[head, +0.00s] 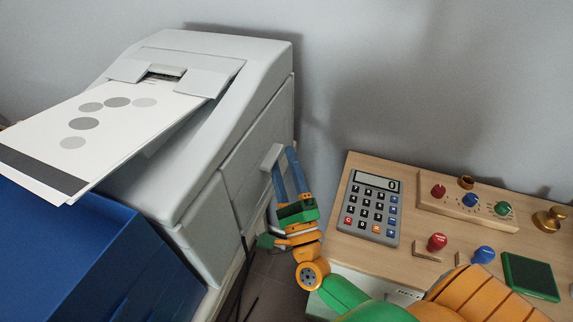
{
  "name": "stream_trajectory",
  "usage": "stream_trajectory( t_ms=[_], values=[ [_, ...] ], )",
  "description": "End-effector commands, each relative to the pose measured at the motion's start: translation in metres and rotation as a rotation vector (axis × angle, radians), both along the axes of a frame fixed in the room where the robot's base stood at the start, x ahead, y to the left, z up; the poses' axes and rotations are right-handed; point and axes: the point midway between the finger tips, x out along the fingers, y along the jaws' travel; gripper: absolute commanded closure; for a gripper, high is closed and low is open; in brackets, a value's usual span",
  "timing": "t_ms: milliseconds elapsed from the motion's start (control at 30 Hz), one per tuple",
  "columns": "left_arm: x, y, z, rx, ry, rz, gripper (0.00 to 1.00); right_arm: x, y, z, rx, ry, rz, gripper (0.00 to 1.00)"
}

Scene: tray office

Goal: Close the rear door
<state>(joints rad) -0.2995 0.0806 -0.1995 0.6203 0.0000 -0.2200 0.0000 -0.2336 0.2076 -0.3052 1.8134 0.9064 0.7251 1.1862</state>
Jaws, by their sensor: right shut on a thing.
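A large light-grey printer (215,108) stands at the left against the wall. Its rear door (245,172) is the grey panel on the side that faces right. The panel looks flush or nearly flush with the printer's side; I cannot tell whether a small gap is left. A grey handle (270,157) sticks out from the door. My right gripper (282,158), with blue fingers, reaches up from below and is shut on the handle. The fingers partly hide it. My left gripper is not in view.
A printed sheet (95,125) lies sloping on the printer. A blue cabinet (65,255) fills the lower left. A wooden desk (405,262) at the right holds a calculator (370,208), a panel of knobs (470,199) and a green pad (530,275). A narrow gap separates desk and printer.

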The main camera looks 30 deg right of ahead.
Motion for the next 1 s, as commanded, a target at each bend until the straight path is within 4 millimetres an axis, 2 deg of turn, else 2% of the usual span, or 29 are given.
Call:
stream_trajectory(
  t_ms=[33, 133, 233, 400, 533, 1000],
  values=[
    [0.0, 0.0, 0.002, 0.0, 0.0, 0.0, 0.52, 0.0, 0.0, 0.012, 0.001, -0.03, -0.001, 0.57],
    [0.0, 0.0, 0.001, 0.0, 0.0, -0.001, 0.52, 0.0, 0.0, 0.01, 0.001, -0.029, -0.001, 0.57],
    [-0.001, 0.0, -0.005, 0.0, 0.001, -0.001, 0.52, -0.012, 0.002, 0.001, 0.002, -0.023, 0.002, 0.57],
    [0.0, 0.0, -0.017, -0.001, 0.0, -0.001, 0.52, -0.046, 0.005, -0.021, 0.005, -0.013, 0.0, 0.57],
    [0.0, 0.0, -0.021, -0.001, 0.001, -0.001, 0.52, -0.062, 0.006, -0.029, 0.007, -0.01, -0.001, 0.57],
    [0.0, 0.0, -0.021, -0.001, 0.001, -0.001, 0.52, -0.066, 0.007, -0.031, 0.008, -0.007, -0.003, 0.57]
  ],
)
